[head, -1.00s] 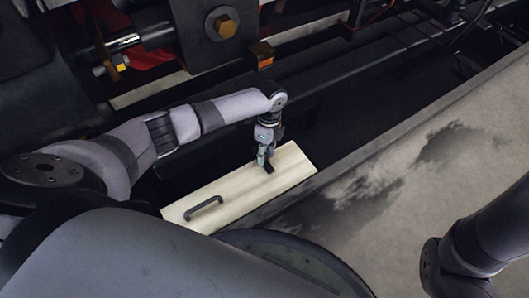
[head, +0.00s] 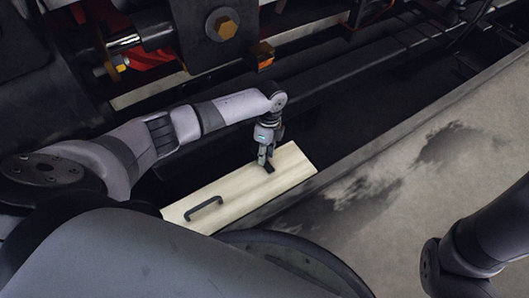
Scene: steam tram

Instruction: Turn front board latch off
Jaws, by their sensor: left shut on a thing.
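A pale wooden board (head: 240,192) lies in the dark channel below the machine. A black bar handle (head: 203,208) is fixed near its left end. A small dark latch (head: 269,169) sits near the board's upper right part. My left gripper (head: 265,163) points down onto this latch and is shut on it; the fingers hide part of the latch. Which way the latch is turned is too small to tell. My right gripper is out of view; only part of my right arm shows at the lower right.
The tram's dark frame with a brass bolt (head: 225,27) and red parts stands above the board. A small orange block (head: 261,56) hangs near my left wrist. A stained concrete platform (head: 420,170) with a raised edge runs along the right.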

